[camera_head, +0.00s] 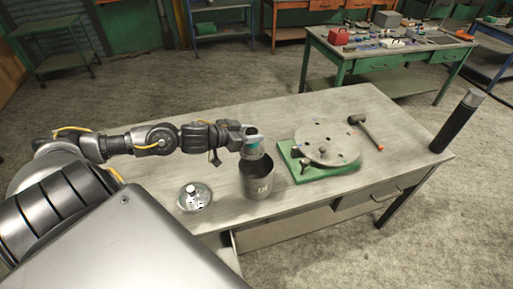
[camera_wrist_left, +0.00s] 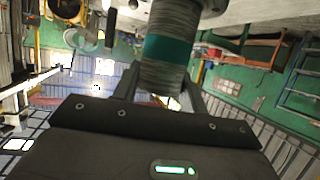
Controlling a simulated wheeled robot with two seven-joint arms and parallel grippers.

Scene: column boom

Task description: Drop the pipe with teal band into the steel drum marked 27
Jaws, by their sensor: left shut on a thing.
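My left gripper (camera_head: 250,141) is shut on the pipe with the teal band (camera_head: 252,148). In the left wrist view the pipe (camera_wrist_left: 165,55) is grey and ridged, with the teal band around it between the fingers. The steel drum (camera_head: 257,182) stands upright and open near the table's front edge, with a dark mark on its side too small to read surely. The pipe is over the drum's mouth. I cannot tell whether its lower end is inside the rim. My right gripper is not in view.
A round lid with a knob (camera_head: 194,197) lies left of the drum. A grey disc (camera_head: 327,142) on a green base (camera_head: 333,174) sits to its right, with a hammer (camera_head: 370,133) beyond. A dark post (camera_head: 456,124) stands at the table's right end. The table's back left is clear.

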